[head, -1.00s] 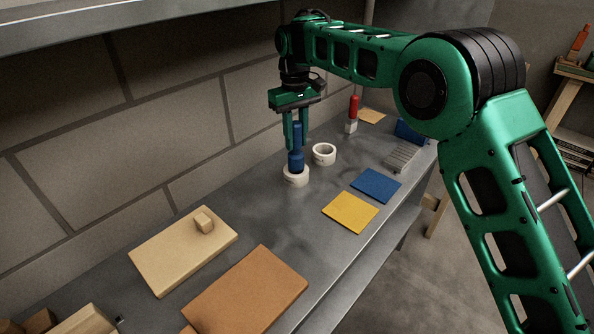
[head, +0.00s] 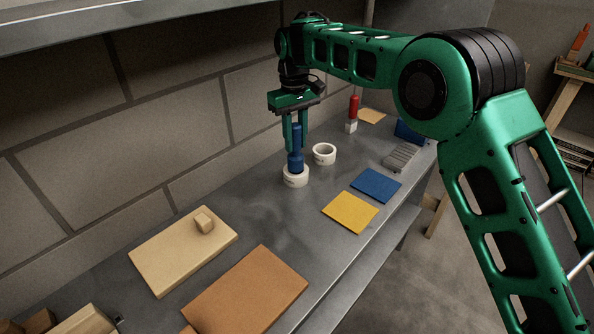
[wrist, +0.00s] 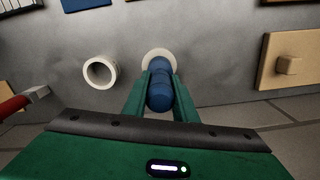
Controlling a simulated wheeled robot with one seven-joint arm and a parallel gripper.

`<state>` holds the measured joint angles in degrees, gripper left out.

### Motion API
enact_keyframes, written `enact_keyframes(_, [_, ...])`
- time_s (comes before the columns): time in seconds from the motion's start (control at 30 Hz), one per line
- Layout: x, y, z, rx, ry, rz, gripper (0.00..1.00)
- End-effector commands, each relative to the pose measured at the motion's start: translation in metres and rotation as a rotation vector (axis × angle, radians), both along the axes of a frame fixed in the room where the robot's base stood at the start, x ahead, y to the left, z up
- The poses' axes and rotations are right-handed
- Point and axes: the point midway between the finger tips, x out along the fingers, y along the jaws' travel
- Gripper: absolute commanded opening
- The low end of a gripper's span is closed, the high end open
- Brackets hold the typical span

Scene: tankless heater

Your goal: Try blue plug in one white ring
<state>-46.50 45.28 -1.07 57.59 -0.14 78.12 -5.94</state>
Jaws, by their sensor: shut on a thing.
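The blue plug (head: 296,160) is upright between the fingers of my gripper (head: 296,140), which is shut on it. Its lower end meets the top of the nearer white ring (head: 295,179); how far it goes into the opening is hidden. In the wrist view the blue plug (wrist: 159,93) covers most of this white ring (wrist: 160,55), whose rim shows behind it. The other white ring (head: 324,154) stands empty to the right, apart from the plug. It also shows left of the plug in the wrist view (wrist: 87,72).
A red-handled tool (head: 352,112) stands behind the rings. Yellow (head: 350,212) and blue (head: 376,185) squares lie to the right. A wooden board with a small block (head: 165,262) and an orange-brown board (head: 247,300) lie in front. The wall is close on the left.

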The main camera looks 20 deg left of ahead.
Motion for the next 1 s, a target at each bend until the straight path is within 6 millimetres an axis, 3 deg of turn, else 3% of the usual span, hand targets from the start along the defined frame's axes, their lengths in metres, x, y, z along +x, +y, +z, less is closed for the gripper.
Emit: enact_keyframes(1.0, [0.0000, 0.0003, -0.0014, 0.000, 0.000, 0.000, 0.00])
